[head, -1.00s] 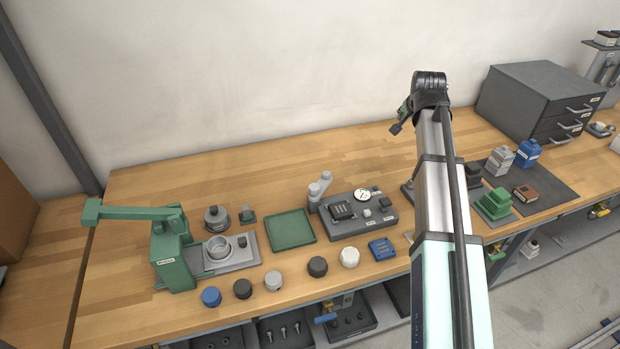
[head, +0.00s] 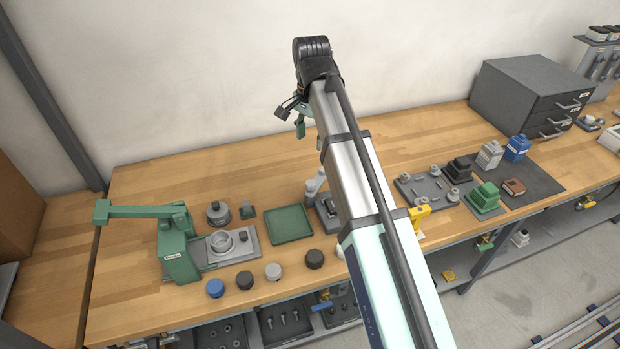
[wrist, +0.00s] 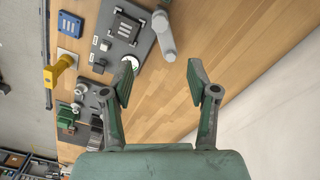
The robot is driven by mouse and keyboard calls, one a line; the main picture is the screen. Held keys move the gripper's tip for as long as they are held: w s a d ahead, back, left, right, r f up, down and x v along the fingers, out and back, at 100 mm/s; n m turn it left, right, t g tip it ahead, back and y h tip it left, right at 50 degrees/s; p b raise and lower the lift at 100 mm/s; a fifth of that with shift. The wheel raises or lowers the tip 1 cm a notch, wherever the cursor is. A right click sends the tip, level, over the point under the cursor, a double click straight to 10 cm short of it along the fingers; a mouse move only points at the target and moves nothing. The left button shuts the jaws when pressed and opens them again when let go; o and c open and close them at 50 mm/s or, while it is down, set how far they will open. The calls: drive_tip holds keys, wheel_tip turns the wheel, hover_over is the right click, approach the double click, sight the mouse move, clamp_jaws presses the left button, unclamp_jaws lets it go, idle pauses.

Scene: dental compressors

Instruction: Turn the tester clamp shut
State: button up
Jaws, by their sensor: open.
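The tester (head: 328,212) is a dark grey block on the bench, mostly hidden behind my arm in the head view. In the wrist view the tester (wrist: 125,28) shows at the top, with a white dial at its edge. A light grey post and arm, which looks like the clamp (head: 313,187), stands at its back left corner; the clamp (wrist: 164,36) is clearer in the wrist view. I cannot tell how far it is turned. My gripper (head: 292,118) is open and empty, high above the bench behind the tester. In the wrist view my gripper (wrist: 160,75) has bare bench between its fingers.
A green tray (head: 288,225) lies left of the tester, and a green press (head: 175,245) stands farther left. Several round caps line the front edge. A yellow item (head: 419,214) and a parts plate (head: 410,186) lie to the right. The back of the bench is clear.

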sight(311, 182)
wheel_tip(311, 182, down, 16)
drive_tip(key=p, duration=0.3)
drive_tip(key=shift+p, duration=0.35)
clamp_jaws()
